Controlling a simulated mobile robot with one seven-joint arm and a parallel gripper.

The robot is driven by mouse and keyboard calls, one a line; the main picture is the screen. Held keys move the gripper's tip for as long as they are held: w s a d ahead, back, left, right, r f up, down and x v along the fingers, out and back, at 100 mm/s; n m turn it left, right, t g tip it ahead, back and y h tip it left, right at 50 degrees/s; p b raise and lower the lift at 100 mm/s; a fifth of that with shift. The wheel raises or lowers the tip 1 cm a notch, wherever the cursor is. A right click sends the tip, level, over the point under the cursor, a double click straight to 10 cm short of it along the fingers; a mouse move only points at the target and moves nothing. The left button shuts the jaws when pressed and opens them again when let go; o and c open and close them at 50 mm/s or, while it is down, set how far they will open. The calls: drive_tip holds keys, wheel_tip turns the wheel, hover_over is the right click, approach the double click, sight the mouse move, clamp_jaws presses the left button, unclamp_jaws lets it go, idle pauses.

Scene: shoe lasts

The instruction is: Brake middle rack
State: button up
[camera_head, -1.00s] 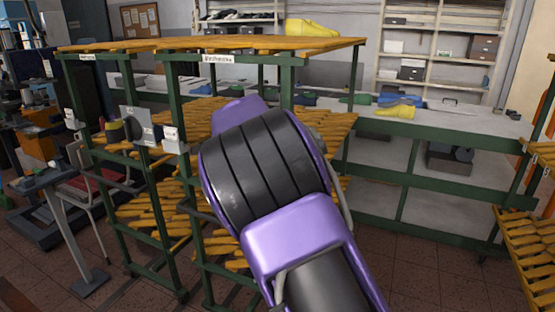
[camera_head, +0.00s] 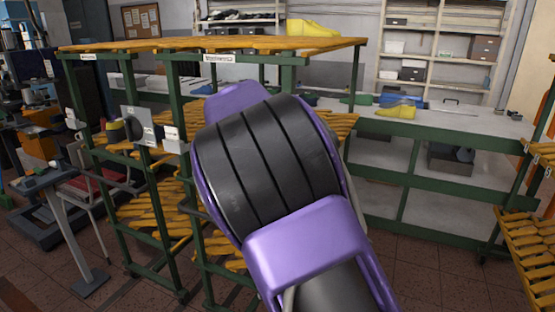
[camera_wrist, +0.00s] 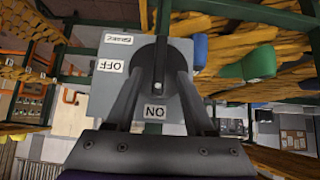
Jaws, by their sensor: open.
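In the wrist view a grey plate (camera_wrist: 107,100) carries upside-down labels ON and OFF and a name tag. A dark round knob (camera_wrist: 150,55) with a dark upright bar sits on it. My gripper (camera_wrist: 160,75) is open, with its two fingers over the plate, one on each side of the bar. I cannot tell whether they touch it. In the head view my purple and black arm hides my gripper and this plate. The rack (camera_head: 235,58) with yellow slats and green posts stands behind my arm.
Another rack (camera_head: 88,57) stands at the left, with a grey plate (camera_head: 137,125) and a white plate (camera_head: 172,139) nearby. A green workbench (camera_head: 440,180) is behind at the right. In the wrist view a green last (camera_wrist: 247,64) and a blue last (camera_wrist: 200,52) lie close by.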

drive_tip(key=v, duration=1.3)
drive_tip(key=shift+s, duration=0.15)
drive_tip(key=shift+r+b, duration=0.15)
drive_tip(key=shift+b, duration=0.15)
